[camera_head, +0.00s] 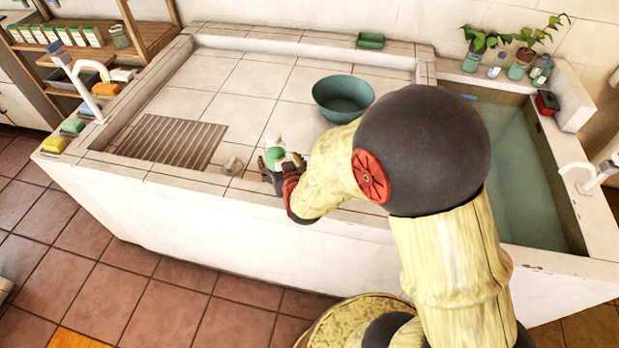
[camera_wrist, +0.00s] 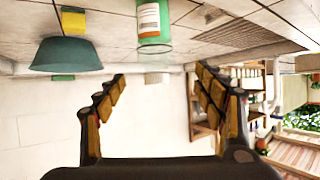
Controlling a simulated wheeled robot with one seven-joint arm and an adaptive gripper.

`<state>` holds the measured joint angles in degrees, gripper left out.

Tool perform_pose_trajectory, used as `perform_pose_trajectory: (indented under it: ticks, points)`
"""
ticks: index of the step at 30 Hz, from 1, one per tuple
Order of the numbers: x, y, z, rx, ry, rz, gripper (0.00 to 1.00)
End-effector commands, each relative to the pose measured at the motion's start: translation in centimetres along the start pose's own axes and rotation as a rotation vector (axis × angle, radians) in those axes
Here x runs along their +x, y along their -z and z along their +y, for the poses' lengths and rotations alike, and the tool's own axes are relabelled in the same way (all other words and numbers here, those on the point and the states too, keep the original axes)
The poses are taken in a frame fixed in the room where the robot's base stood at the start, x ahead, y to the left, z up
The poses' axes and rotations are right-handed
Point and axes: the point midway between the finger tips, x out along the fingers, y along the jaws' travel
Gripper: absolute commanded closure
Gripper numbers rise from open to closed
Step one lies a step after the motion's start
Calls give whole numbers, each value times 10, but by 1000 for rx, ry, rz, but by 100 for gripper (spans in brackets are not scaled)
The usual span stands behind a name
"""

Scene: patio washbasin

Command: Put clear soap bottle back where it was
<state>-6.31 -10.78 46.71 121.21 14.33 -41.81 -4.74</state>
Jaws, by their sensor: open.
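A small bottle with a green body and a white top (camera_head: 274,152) stands on the tiled counter beside my gripper (camera_head: 284,172). In the wrist view, whose picture is upside down, the bottle (camera_wrist: 154,22) shows a pale label and lies ahead of the gap between my fingertips (camera_wrist: 158,77). My gripper is open, with nothing visible between its fingers. My arm hides part of the counter. Other small bottles (camera_head: 497,66) stand by the plants at the back right; I cannot tell for sure which bottle is the clear soap one.
A teal bowl (camera_head: 343,98) sits on the counter behind my gripper. A drain grate (camera_head: 170,141) and a small pale object (camera_head: 232,165) lie to the left. A water-filled basin (camera_head: 515,165) is at right. Soaps and sponges (camera_head: 73,127) line the left edge. The back-left tiles are clear.

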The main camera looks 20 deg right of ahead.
Motion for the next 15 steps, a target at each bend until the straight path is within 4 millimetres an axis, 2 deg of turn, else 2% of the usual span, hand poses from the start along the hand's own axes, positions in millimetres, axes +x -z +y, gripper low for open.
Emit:
perform_pose_trajectory:
  ticks: [1,5,6,11,15]
  points:
    - [-10,19,-2,7,14,-16,31]
    - [-48,49,-8,12,58,-119,31]
    - [-64,57,-9,9,70,-152,31]
    - [-136,76,-5,-11,99,-289,31]
    - [-210,77,6,-37,100,-409,31]
